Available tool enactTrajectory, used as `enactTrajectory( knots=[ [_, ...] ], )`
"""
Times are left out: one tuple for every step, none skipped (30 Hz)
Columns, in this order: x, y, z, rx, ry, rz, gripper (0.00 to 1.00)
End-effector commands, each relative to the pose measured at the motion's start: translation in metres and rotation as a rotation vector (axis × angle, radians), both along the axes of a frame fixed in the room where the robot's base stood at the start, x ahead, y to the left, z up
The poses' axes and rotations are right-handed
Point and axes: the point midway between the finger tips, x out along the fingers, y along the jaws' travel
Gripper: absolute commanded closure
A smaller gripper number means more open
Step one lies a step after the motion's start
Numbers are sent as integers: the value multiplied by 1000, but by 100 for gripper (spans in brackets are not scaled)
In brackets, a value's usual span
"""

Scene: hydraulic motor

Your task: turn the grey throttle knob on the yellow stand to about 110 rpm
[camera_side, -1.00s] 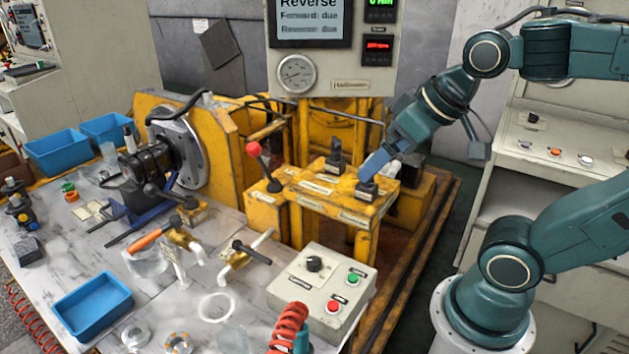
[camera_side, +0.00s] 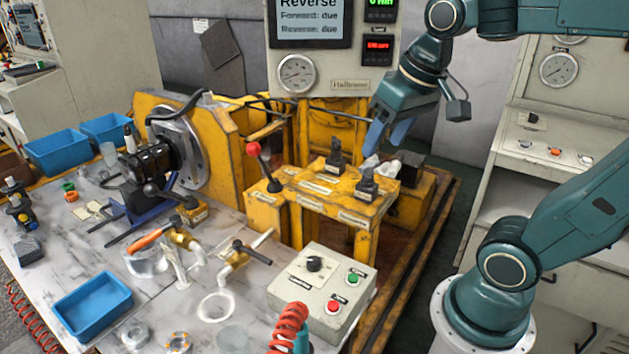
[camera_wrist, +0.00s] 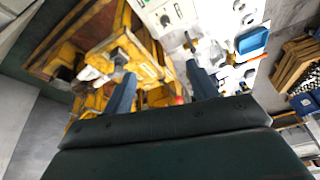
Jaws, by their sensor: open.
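The yellow stand (camera_side: 322,186) carries two dark grey knobs with upright grips. One knob (camera_side: 367,184) is at the front right and the other (camera_side: 336,158) is farther back; their labels are too small to read, so I cannot tell which is the throttle. My gripper (camera_side: 387,140) is open and empty, above and behind the front-right knob and apart from it. In the wrist view, the two blue fingers (camera_wrist: 160,82) are spread.
A red-ball lever (camera_side: 254,150) stands at the stand's left. A grey control box (camera_side: 322,285) is in front. The panel screen (camera_side: 311,18) reads "Reverse", with "due" for both directions; the red readout (camera_side: 377,45) is unreadable.

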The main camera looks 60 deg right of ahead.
Motion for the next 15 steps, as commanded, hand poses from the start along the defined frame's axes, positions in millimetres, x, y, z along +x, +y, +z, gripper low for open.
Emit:
enactTrajectory(
  knots=[
    [9, -8, 2, 10, 23, -46, 42],
    [13, -13, 3, 17, 33, -72, 42],
    [19, -19, 5, 24, 48, -105, 42],
    [23, -24, 6, 31, 60, -131, 42],
    [28, -29, 6, 37, 71, -156, 42],
    [34, -36, 7, 45, 85, -190, 42],
    [38, -41, 8, 51, 96, -215, 42],
    [42, -46, 8, 58, 106, -241, 42],
    [47, -54, 8, 66, 120, -274, 42],
    [51, -60, 8, 72, 132, -301, 42],
    [55, -65, 8, 79, 142, -325, 42],
    [60, -74, 7, 86, 155, -361, 42],
    [63, -80, 7, 93, 167, -386, 42],
    [67, -86, 6, 99, 177, -412, 42],
    [71, -94, 5, 109, 191, -445, 42]
  ],
)
